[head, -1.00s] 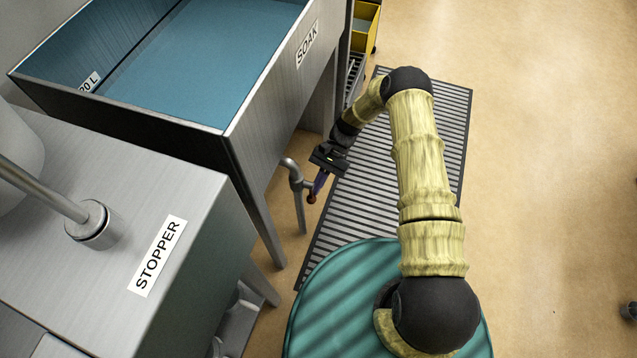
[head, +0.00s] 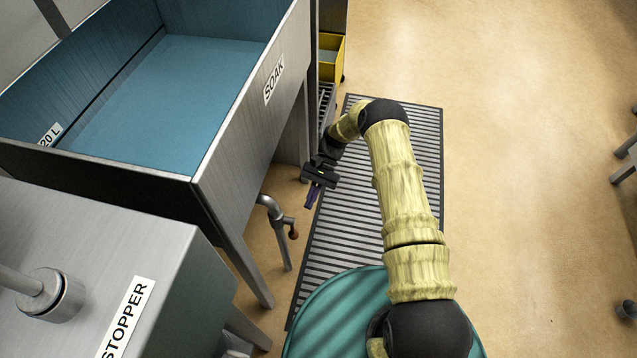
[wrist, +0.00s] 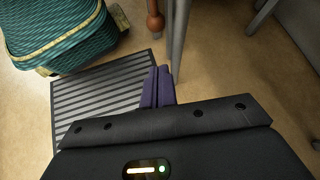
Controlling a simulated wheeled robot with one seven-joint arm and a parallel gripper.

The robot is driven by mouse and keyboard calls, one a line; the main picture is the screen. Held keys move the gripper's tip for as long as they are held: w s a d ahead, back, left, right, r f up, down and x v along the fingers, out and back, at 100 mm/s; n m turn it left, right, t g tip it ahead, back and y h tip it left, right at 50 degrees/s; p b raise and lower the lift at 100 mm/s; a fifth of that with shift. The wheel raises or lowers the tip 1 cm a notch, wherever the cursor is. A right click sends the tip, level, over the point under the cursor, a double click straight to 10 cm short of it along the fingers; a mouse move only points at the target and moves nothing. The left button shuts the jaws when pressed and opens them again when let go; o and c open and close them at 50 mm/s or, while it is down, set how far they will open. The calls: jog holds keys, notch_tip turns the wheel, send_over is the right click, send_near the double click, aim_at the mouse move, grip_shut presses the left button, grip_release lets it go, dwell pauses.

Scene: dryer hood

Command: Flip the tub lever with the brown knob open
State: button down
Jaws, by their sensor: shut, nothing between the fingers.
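The tub lever's brown knob (head: 293,233) hangs at the end of a short grey lever on the drain pipe (head: 270,208), which comes out under the soak tub (head: 240,125). In the wrist view the brown knob (wrist: 155,24) is at the top, just left of a grey vertical pipe (wrist: 180,40). My gripper (head: 309,205) is above the slatted mat, right of the knob and apart from it. Its purple fingers (wrist: 157,88) are shut together and empty, pointing toward the knob side in the wrist view.
A slatted grey mat (head: 350,235) lies on the floor beside the tub. The tub's front leg (head: 240,262) stands near the pipe. The metal cabinet marked STOPPER (head: 165,240) is at lower left. A yellow bin (head: 332,58) stands behind. Open floor lies to the right.

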jog(key=w+d, duration=0.2)
jog(key=w, duration=0.3)
jog(key=shift+w+d+b, duration=0.3)
jog(key=shift+w+b, duration=0.1)
dwell(0.4)
